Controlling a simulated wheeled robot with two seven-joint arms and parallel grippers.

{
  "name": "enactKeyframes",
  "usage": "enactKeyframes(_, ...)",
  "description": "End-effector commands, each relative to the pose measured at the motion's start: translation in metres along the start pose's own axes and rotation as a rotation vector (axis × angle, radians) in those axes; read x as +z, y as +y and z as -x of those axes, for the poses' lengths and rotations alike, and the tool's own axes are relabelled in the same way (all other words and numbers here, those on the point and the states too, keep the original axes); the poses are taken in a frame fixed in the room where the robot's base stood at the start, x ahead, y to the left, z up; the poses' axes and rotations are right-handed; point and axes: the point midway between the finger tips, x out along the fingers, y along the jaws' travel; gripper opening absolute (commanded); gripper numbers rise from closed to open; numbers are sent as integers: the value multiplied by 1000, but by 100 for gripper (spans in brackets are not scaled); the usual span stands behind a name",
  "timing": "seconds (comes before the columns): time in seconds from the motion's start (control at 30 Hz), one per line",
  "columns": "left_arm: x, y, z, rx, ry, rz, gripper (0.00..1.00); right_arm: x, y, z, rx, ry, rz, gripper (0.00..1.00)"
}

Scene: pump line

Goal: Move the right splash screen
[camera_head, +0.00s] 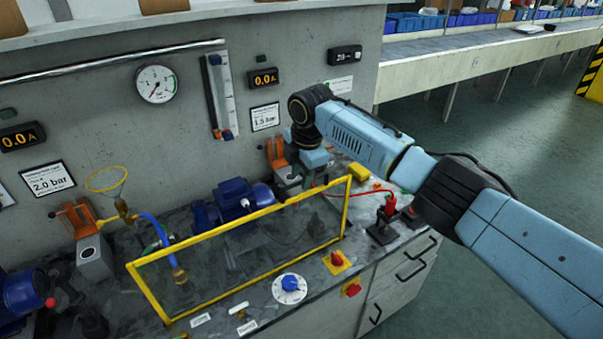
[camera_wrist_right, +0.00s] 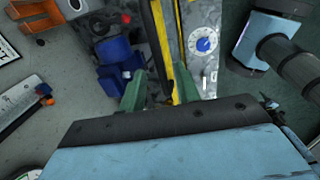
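The splash screen (camera_head: 240,222) is a clear panel in a yellow frame, standing upright along the front of the bench before a blue pump. My right gripper (camera_head: 309,184) is above the bench, near the right part of the screen's top bar; its fingertips hardly show in the head view. In the right wrist view my gripper's two green fingers (camera_wrist_right: 160,88) stand apart. The yellow frame of the screen (camera_wrist_right: 160,30) runs into the gap between them, and I see no finger closed on it. My left gripper is out of view.
A blue pump (camera_head: 238,197) sits behind the screen. A blue-knobbed dial (camera_head: 289,288) and a red switch (camera_head: 337,259) are in front. A red-topped clamp stand (camera_head: 387,219) is at the right. An orange fixture (camera_head: 277,155) stands near the wall.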

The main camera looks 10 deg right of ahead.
Motion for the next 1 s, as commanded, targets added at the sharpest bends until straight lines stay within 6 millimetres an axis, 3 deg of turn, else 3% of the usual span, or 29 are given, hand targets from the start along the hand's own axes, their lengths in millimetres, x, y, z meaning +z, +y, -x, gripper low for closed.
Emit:
enactKeyframes(0.27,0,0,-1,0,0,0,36,0,1,15,2,1,0,33)
enactKeyframes(0.7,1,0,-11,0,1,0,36,0,0,108,3,-1,0,33)
enactKeyframes(1.0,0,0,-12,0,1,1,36,0,0,133,0,0,0,33)
